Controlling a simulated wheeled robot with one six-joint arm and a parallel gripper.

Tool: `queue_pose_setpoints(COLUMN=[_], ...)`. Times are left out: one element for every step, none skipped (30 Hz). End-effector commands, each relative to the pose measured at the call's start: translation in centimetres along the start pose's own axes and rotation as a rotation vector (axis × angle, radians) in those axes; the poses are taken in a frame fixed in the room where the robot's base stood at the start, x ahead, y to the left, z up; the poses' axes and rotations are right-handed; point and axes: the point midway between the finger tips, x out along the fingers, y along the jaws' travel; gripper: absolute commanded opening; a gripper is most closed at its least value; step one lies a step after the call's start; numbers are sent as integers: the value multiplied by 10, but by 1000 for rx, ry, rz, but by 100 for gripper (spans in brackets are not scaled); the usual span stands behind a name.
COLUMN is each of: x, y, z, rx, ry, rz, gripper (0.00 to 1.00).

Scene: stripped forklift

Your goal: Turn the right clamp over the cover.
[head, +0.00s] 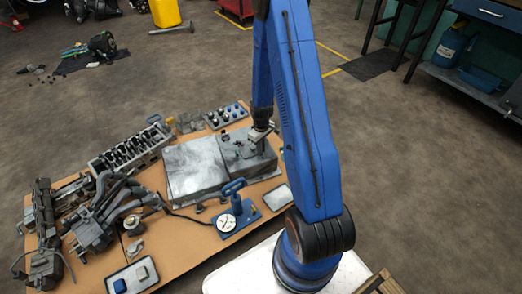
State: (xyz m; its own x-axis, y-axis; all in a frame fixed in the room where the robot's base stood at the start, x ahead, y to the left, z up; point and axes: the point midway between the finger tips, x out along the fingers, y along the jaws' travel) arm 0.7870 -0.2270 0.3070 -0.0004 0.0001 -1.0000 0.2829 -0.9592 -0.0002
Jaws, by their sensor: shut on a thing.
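A grey metal cover (195,163) lies on the brown work surface, with a lighter flat left half and a darker right half that carries small fittings. My gripper (262,147) points down at the right end of the cover. Its jaws are shut on a small dark part there, which I take to be the right clamp. The clamp is mostly hidden by the jaws and too small for me to tell which way it is turned.
A blue hand pump with a white dial (227,222) stands in front of the cover. A small pale tray (276,197) lies at front right. An engine block (130,148) and a dark manifold (100,215) fill the left side. A tray of knobs (226,115) sits behind.

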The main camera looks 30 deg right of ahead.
Motion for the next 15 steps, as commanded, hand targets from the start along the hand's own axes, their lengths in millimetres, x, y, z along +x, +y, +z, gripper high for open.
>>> queue_pose_setpoints(x=[0,0,0,0,0,0,0,0,0,0,0,0,0,0,0], y=[0,0,0,1,1,1,1,1,1,1,1,1,1,1,1], z=[0,0,0,0,0,0,0,0,0,0,0,0,0,0,0], rx=[-23,-37,-54,-66,-75,-88,-96,-102,-110,-115,-120,-124,-126,-128,-129], ry=[0,0,0,0,0,0,0,0,0,0,0,0,0,0,0], rz=[0,0,0,0,0,0,0,0,0,0,0,0,0,0,0], gripper=[0,0,0,0,0,0,0,0,0,0,0,0,0,0,0])
